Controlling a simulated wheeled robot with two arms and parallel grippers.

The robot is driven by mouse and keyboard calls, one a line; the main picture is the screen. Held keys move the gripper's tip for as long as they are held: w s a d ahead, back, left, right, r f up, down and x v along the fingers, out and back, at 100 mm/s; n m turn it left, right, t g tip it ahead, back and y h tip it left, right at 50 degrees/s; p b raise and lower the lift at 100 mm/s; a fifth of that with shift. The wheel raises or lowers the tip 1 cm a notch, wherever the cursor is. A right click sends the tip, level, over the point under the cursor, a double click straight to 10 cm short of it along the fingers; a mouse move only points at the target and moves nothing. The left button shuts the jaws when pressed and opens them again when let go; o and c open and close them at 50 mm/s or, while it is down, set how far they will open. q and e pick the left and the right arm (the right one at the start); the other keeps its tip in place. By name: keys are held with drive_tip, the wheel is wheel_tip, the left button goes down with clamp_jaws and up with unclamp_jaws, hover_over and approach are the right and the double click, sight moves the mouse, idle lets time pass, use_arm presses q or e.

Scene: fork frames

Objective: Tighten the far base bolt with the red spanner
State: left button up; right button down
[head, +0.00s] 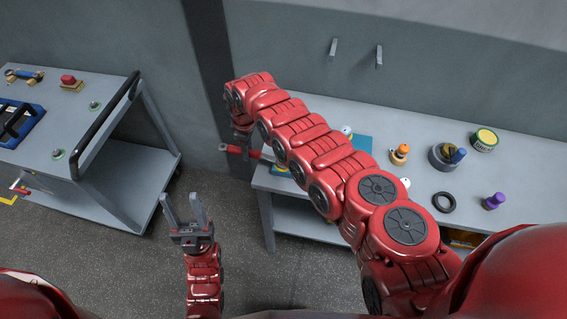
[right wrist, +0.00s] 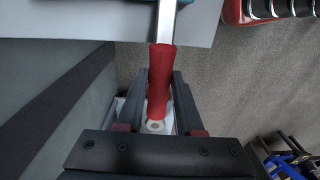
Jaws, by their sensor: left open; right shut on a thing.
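My right gripper (head: 240,138) is at the left end of the workbench, shut on the red handle of the spanner (head: 252,154). In the right wrist view, the red handle (right wrist: 162,75) lies between the fingers, and its silver shaft runs up over the bench edge. The spanner's head is out of that view. A blue base plate (head: 363,143) lies on the bench, mostly hidden behind my right arm. A pale round-topped part (head: 346,130) shows at its far side; I cannot tell whether it is the far bolt. My left gripper (head: 185,210) is open and empty above the floor.
A grey cart (head: 100,130) stands left. Floor between them is clear.

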drive_tip(key=shift+r+p, duration=0.3)
drive_tip(key=shift+r, duration=0.4)
idle(0.8)
idle(0.6)
drive_tip(key=shift+r, duration=0.5)
drive_tip(key=shift+r+p, duration=1)
drive_tip(key=shift+r, duration=0.4)
drive_tip(key=shift+r, duration=0.1)
drive_tip(key=shift+r+p, duration=1.25)
drive_tip(key=shift+r, duration=0.65)
